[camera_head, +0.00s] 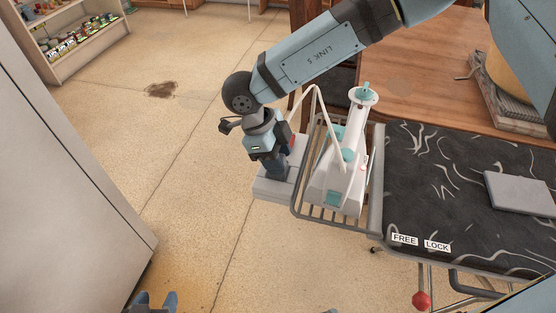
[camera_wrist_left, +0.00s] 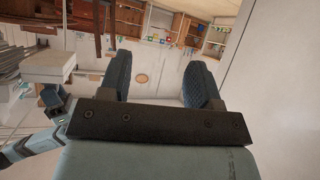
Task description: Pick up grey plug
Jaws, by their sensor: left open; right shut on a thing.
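I cannot make out a grey plug in either view. My right gripper (camera_head: 276,173) points down at a pale grey box (camera_head: 262,189) beside the wire basket. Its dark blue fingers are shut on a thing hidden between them. I cannot tell whether that is the plug. The right gripper also shows at the left of the left wrist view (camera_wrist_left: 52,97), near a pale box (camera_wrist_left: 48,66). My left gripper (camera_head: 155,300) is at the bottom edge of the head view, over the floor. In the left wrist view its two blue fingers (camera_wrist_left: 158,85) are apart and empty.
A wire basket (camera_head: 298,209) at the cart's end holds a white device (camera_head: 338,187) with teal parts and a pale tube. The cart's black patterned top (camera_head: 440,175) carries a grey slab (camera_head: 521,192). A pale cabinet (camera_head: 65,190) stands left. Floor between is clear.

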